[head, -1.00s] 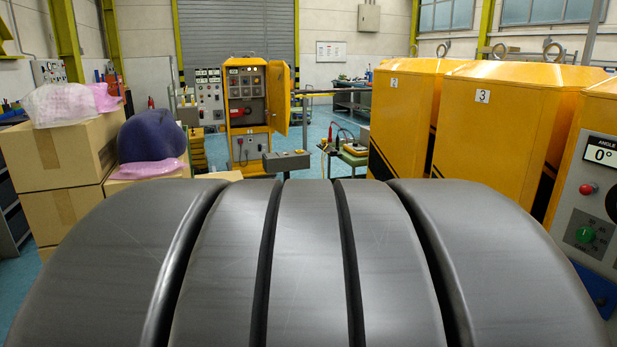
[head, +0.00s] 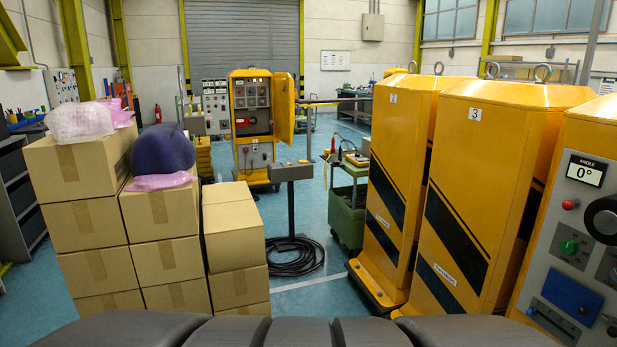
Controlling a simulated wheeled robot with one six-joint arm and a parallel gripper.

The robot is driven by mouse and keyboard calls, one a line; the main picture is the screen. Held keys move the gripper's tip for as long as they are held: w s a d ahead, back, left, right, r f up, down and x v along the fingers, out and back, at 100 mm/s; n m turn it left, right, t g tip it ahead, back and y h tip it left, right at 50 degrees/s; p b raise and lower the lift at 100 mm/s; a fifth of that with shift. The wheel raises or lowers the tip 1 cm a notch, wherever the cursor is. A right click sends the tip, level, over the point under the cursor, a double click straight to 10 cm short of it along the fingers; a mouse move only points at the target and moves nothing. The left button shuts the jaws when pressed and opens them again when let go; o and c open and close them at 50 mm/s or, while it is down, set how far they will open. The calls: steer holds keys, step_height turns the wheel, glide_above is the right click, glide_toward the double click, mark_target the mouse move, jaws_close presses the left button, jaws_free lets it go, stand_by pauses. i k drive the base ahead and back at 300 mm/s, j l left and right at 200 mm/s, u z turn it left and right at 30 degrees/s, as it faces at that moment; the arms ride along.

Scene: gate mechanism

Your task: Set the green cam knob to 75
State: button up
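The green cam knob (head: 569,247) is on the grey panel of the yellow machine at the right edge. It is small in the head view, and I cannot read its marks or setting. My gripper is not in view.
The panel also has a red button (head: 570,204), a large black knob (head: 604,220) and a blue plate (head: 571,296). Yellow cabinets (head: 500,200) stand left of it. Stacked cardboard boxes (head: 85,225) stand at left. Blue floor (head: 318,305) is clear between boxes and cabinets.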

mark_target(569, 247)
steer(key=j, duration=0.15)
steer(key=i+l, duration=0.1)
steer(key=i+l+z, duration=0.2)
steer(key=z, duration=0.2)
steer(key=i+l+z, duration=0.2)
steer(key=l+z, duration=0.2)
steer(key=i+l+z, duration=0.15)
steer(key=z, duration=0.3)
steer(key=i+j, duration=0.05)
steer(key=i, duration=0.05)
